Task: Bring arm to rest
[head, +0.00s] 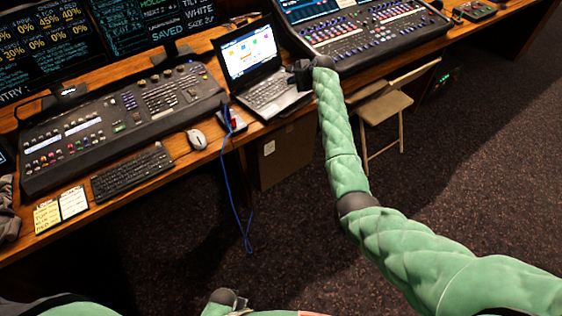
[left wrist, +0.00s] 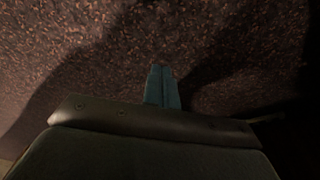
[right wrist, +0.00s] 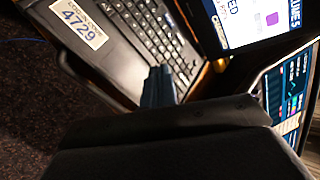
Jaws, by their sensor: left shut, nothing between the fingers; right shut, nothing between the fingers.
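My right arm, in a green padded sleeve, reaches out over the desk's front edge. Its dark gripper (head: 300,75) is at the right side of the open laptop (head: 265,92). In the right wrist view its blue-grey fingers (right wrist: 158,86) are shut and empty in front of the laptop keyboard (right wrist: 150,30); I cannot tell whether they touch it. In the left wrist view my left gripper (left wrist: 162,86) is shut and empty, with dark speckled carpet (left wrist: 90,60) beyond it. Only a small part of my left arm shows at the bottom of the head view.
The wooden desk holds a lighting console (head: 120,120), a keyboard (head: 132,172), a mouse (head: 196,139) and a mixing console (head: 375,35). A blue cable (head: 236,200) hangs off its edge. A folding chair (head: 395,105) stands right of my right forearm. Open carpet (head: 480,150) lies at the right.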

